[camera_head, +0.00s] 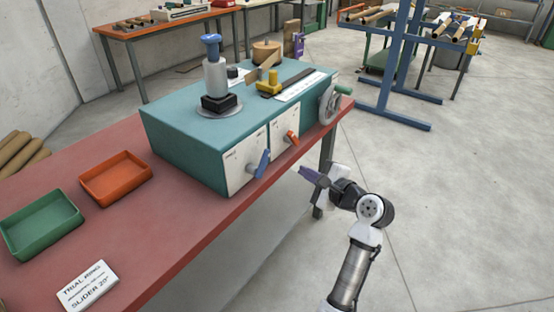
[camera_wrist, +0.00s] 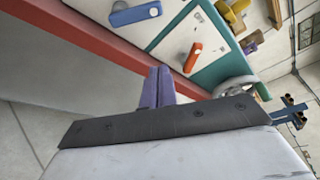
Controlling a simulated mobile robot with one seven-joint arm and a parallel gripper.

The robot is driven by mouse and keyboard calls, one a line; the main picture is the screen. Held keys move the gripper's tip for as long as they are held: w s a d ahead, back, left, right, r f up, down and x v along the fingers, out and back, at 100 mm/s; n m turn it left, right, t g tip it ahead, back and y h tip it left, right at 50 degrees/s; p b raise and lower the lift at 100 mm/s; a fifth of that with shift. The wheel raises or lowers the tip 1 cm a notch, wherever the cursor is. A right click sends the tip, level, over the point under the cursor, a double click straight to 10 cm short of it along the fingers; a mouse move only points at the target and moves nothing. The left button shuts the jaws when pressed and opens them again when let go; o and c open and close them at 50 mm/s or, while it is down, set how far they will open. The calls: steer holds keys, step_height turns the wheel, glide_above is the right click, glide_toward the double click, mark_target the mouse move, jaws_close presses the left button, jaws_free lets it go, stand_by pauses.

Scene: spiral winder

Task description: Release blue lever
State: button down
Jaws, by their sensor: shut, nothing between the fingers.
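The blue lever (camera_head: 262,163) is on the left white panel on the front of the teal winder box (camera_head: 190,150). It slants down to the left in the head view. It also shows at the upper left of the wrist view (camera_wrist: 135,14). My gripper (camera_head: 308,174) has purple fingers and is in front of the bench edge, right of the blue lever and apart from it. In the wrist view the fingers (camera_wrist: 158,80) are together and empty. An orange lever (camera_head: 292,138) is on the right panel, and it shows nearer the fingers in the wrist view (camera_wrist: 193,57).
A hand wheel (camera_head: 331,103) with a green handle is at the box's right end. The red bench top (camera_head: 150,215) holds a green tray (camera_head: 41,226), an orange tray (camera_head: 115,180) and a label card (camera_head: 88,285).

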mark_target(263, 164)
steer(key=w+a+p, duration=0.3)
steer(key=w+a, duration=0.2)
steer(key=a, duration=0.3)
steer(key=shift+r, duration=0.2)
steer(key=shift+w, duration=0.1)
